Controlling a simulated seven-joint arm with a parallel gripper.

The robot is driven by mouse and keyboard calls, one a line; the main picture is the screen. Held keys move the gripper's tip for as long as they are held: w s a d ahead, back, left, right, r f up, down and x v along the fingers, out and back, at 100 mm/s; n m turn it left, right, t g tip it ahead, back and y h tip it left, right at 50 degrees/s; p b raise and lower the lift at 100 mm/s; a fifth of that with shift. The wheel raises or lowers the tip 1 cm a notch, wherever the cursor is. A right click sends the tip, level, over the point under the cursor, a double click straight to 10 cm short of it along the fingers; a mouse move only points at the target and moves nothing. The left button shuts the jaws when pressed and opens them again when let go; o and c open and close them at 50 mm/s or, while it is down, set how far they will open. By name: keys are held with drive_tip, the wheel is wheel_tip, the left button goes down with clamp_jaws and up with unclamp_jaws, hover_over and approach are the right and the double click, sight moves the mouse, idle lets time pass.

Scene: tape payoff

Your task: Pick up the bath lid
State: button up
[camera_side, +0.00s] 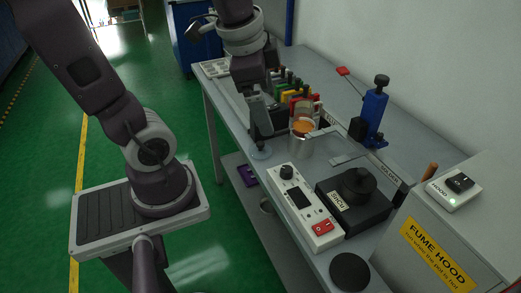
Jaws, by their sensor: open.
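The bath lid (357,181) is a dark round piece with a raised middle. It sits on top of the black square bath (343,209), which is labelled SnCu, at the right of the bench. My gripper (262,137) is open, pointing down over the left front part of the bench, well left of and behind the lid. Its fingertips are small and dark here, and I see nothing held between them. A pale disc (261,152) lies just below it; I cannot tell whether they touch.
A white control box (297,200) with a red switch stands left of the bath. A blue stand (375,112) is at the back. A flat black disc (349,272) lies in front. The fume hood cabinet (462,225) bounds the right.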

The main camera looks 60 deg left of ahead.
drive_tip(key=w+a+f+m+g, duration=0.1)
drive_tip(key=w+a+f+m, duration=0.2)
drive_tip(key=w+a+f, duration=0.15)
drive_tip(key=m+g+h, duration=0.1)
drive_tip(key=m+g, duration=0.2)
drive_tip(key=m, duration=0.6)
hover_over(260, 143)
drive_tip(key=f, duration=1.3)
drive_tip(key=shift+w+d+f, duration=0.15)
drive_tip(key=shift+d+f, duration=0.15)
drive_tip(key=shift+f, duration=0.05)
drive_tip(key=f, duration=0.6)
drive_tip(key=shift+a+f, duration=0.3)
drive_tip(key=shift+f, duration=0.1)
drive_tip(key=c, duration=1.4)
